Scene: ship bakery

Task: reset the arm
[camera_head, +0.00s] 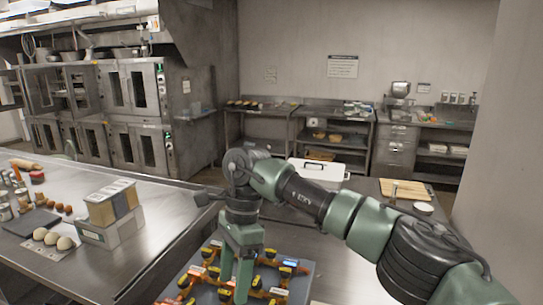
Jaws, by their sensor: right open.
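My right arm comes in from the right, and its green gripper (235,287) points down over a grey board (306,277) at the bottom middle. The gripper is open, with a gap between its two fingers and nothing seen between them. Several orange, yellow and black items (268,256) lie on the board around the fingers. I cannot tell whether the fingertips touch anything. My left gripper does not show.
A white lidded container (318,172) and a wooden board (405,189) stand behind my arm. Ovens (130,95) line the back left. The counter's right part is clear.

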